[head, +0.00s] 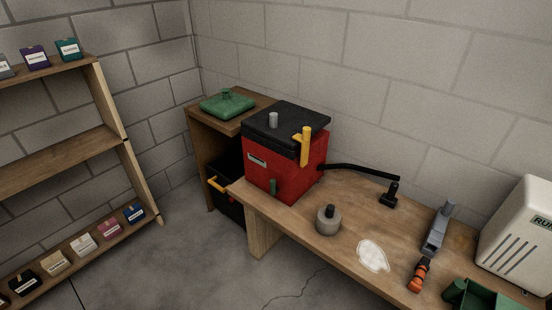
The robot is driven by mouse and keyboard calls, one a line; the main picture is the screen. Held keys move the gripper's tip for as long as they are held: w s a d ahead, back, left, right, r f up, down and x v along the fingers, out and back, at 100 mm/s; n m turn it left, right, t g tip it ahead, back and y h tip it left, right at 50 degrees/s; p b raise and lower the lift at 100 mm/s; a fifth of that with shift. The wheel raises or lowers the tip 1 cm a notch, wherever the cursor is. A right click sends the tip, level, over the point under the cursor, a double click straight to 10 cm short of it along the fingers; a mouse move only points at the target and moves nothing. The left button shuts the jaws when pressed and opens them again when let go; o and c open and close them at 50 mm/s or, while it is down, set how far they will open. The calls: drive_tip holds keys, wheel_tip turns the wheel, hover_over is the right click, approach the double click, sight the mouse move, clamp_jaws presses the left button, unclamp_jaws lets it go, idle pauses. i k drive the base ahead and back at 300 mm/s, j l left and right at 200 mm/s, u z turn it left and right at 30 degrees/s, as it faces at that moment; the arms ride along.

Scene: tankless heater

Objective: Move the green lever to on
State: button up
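A red box-shaped unit (297,173) with a black top (285,120) stands at the left end of the wooden bench. A small green lever (273,187) sits low on its front face and looks about upright; its setting cannot be read at this size. A yellow lever (305,147) stands at the upper right edge of the unit, and a grey knob (273,120) is on the top. My gripper is not in view.
A black hose (360,170) runs right from the unit. A grey round weight-like object (328,220), a white patch (373,256) and an orange-handled tool (419,274) lie on the bench (345,263). Shelves (70,160) stand left. Open floor (205,260) lies before the unit.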

sight(274, 191)
drive_tip(key=i+j, duration=0.2)
drive_tip(key=i, duration=0.15)
drive_tip(key=i+j, duration=0.2)
drive_tip(key=j, duration=0.15)
drive_tip(key=i+j, duration=0.15)
drive_tip(key=j, duration=0.2)
drive_tip(key=i+j, duration=0.2)
drive_tip(key=j, duration=0.2)
